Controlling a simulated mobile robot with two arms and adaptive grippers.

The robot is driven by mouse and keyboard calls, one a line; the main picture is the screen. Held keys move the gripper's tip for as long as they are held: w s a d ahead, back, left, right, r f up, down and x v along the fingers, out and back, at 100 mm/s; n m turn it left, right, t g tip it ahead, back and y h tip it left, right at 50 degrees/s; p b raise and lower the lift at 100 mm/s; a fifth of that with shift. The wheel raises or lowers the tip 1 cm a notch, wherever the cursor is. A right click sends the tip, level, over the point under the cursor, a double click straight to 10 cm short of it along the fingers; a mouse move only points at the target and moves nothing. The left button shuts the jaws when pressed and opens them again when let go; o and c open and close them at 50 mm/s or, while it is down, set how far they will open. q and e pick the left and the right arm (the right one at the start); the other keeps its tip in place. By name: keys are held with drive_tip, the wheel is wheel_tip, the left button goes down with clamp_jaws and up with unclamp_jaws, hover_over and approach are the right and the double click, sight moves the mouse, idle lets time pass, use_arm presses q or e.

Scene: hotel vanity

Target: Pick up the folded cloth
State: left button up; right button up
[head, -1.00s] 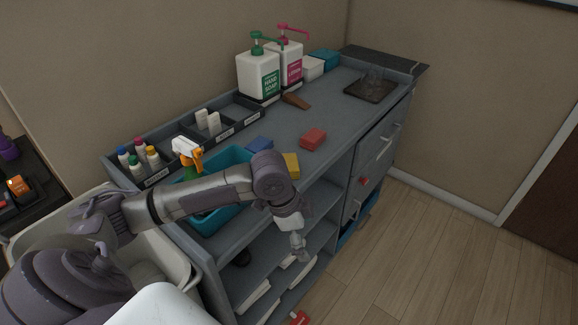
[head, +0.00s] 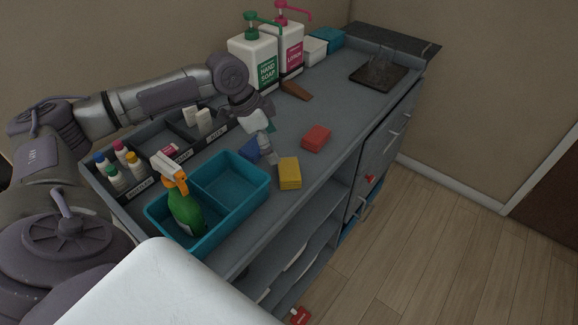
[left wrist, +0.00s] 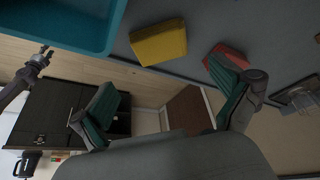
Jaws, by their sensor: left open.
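Three small folded-looking pieces lie on the grey cart top: a blue one (head: 249,151), a yellow one (head: 289,173) and a red one (head: 316,138). I cannot tell for certain which is the folded cloth. My left gripper (head: 261,137) is open and empty, close above and beside the blue piece, and partly hides it. In the left wrist view, the open fingers (left wrist: 168,100) show the yellow piece (left wrist: 158,42) and the red piece (left wrist: 226,58) beyond them; the blue piece is not visible there. A small grey jointed arm end (left wrist: 36,65), apparently my right gripper, shows at the left.
A teal two-part bin (head: 232,184) with a green spray bottle (head: 184,208) stands in front. An organizer (head: 150,181) with small bottles runs along the wall. Soap (head: 254,62) and lotion (head: 289,48) pumps, a brown wedge (head: 296,91) and a dark tray (head: 372,82) stand farther back.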

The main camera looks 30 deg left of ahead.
sight(289, 169)
use_arm(q)
drive_tip(key=x, duration=0.4)
drive_tip(key=shift+d+f+p, duration=0.1)
drive_tip(key=shift+f+p, duration=0.15)
drive_tip(key=shift+p, duration=0.05)
use_arm(e)
drive_tip(key=s+d, duration=0.3)
drive_tip(key=s, duration=0.2)
use_arm(q)
drive_tip(key=shift+p+x, duration=0.55)
drive_tip(key=shift+x, duration=0.45)
drive_tip(key=p+x, duration=0.1)
drive_tip(key=x, duration=0.2)
drive_tip(key=shift+w+d+f, duration=0.1)
drive_tip(key=shift+f, duration=0.1)
drive_tip(key=shift+w+f, duration=0.1)
drive_tip(key=shift+f, duration=0.1)
drive_tip(key=c, duration=0.8)
use_arm(e)
drive_tip(key=w+r, duration=0.1)
drive_tip(key=w+a+r, duration=0.1)
drive_tip(key=w+r, duration=0.1)
drive_tip(key=shift+a, duration=0.25)
